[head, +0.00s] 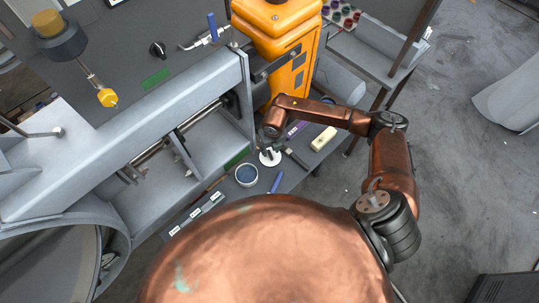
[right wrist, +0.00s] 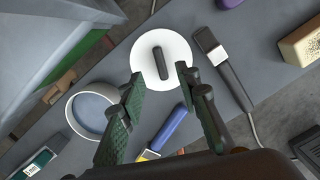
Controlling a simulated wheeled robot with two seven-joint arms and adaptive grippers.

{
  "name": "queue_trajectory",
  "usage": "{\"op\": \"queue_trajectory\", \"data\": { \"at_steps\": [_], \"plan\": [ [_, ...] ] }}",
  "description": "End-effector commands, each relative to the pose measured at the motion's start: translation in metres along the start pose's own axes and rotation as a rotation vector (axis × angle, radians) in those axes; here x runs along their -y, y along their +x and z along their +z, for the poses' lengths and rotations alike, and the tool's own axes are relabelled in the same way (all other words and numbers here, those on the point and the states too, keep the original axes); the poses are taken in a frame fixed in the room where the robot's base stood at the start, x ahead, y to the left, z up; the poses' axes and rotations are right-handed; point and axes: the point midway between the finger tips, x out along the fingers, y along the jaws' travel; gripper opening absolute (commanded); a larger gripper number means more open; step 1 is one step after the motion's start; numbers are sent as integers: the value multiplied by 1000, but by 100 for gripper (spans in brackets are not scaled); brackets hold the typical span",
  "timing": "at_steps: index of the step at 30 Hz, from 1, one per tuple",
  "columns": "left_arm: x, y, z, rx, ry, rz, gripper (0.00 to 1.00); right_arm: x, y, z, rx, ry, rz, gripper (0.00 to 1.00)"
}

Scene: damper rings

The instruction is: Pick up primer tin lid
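The primer tin lid, a white disc with a dark bar handle, lies flat on the grey bench in the right wrist view (right wrist: 165,48) and shows partly in the head view (head: 269,158). The open round tin with blue-grey contents stands beside it in the head view (head: 246,175) and in the right wrist view (right wrist: 88,113). My right gripper (right wrist: 160,72) is open, its two green-padded fingers pointing at the lid on either side of the handle's near end. I cannot tell whether they touch the lid. In the head view the right gripper (head: 270,144) is small and dark over the lid. My left gripper is not in view.
A blue-handled tool (right wrist: 172,130) lies close under the right fingers. A dark corded tool (right wrist: 222,66) lies right of the lid, and a tan block (head: 323,138) farther right. The grey machine frame (head: 195,158) and orange unit (head: 285,50) border the bench strip.

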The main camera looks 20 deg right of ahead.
Motion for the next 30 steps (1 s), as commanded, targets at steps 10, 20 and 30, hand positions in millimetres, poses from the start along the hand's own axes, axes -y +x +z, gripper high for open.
{"op": "queue_trajectory", "data": {
  "at_steps": [10,20,30],
  "plan": [
    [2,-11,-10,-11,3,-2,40,2,44,1,0,-1,1,30],
    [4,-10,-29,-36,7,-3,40,0,46,2,1,-4,2,26],
    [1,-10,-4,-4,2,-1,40,1,46,1,1,-4,2,2]
  ]
}}
